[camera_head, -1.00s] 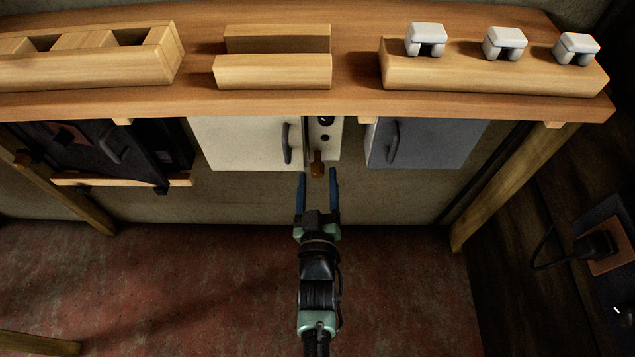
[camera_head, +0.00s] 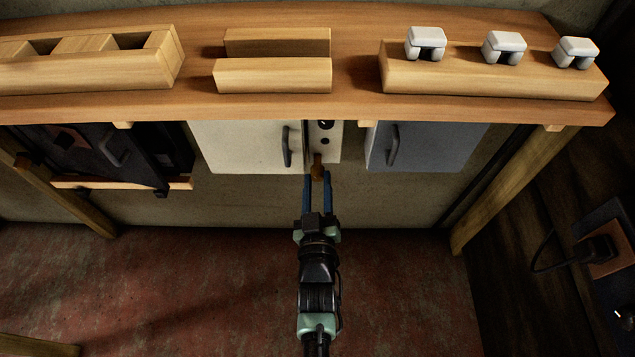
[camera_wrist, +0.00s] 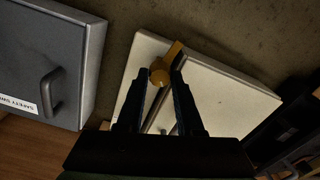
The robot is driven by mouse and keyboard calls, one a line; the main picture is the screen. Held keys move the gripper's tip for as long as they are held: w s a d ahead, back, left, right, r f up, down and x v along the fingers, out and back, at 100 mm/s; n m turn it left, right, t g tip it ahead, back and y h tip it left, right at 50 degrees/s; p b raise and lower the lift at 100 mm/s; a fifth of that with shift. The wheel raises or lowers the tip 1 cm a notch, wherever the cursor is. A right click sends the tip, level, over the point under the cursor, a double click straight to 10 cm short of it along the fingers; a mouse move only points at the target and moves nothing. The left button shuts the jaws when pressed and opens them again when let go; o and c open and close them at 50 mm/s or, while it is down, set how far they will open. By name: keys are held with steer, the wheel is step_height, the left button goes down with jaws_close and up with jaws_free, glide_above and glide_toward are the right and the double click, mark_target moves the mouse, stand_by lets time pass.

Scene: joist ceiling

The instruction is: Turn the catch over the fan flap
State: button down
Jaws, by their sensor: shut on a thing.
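The catch (camera_head: 317,170) is a small orange-brown piece with a round knob at the lower edge of the narrow white panel, beside the cream flap (camera_head: 240,147) with its dark handle. My gripper (camera_head: 317,180) reaches up from below and is shut on the knob, with a blue-black finger on each side. In the wrist view the fingers (camera_wrist: 160,80) hide part of the white panel. I cannot tell for certain which door is the fan flap.
A wooden shelf (camera_head: 355,105) with wooden blocks and several white clips overhangs the doors. A grey door (camera_head: 430,147) with a handle is to the right. A dark open unit (camera_head: 95,150) is to the left. Wooden legs stand at both sides; the floor below is clear.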

steer(key=m, duration=0.3)
steer(key=shift+a, duration=0.1)
steer(key=m, duration=0.4)
steer(key=shift+m, duration=0.3)
steer(key=m, duration=0.4)
steer(key=shift+f+m+b, duration=0.1)
steer(key=shift+m+b, duration=0.7)
steer(key=shift+m, duration=1.3)
steer(key=c, duration=0.5)
jaws_free()
steer(key=shift+c, duration=0.2)
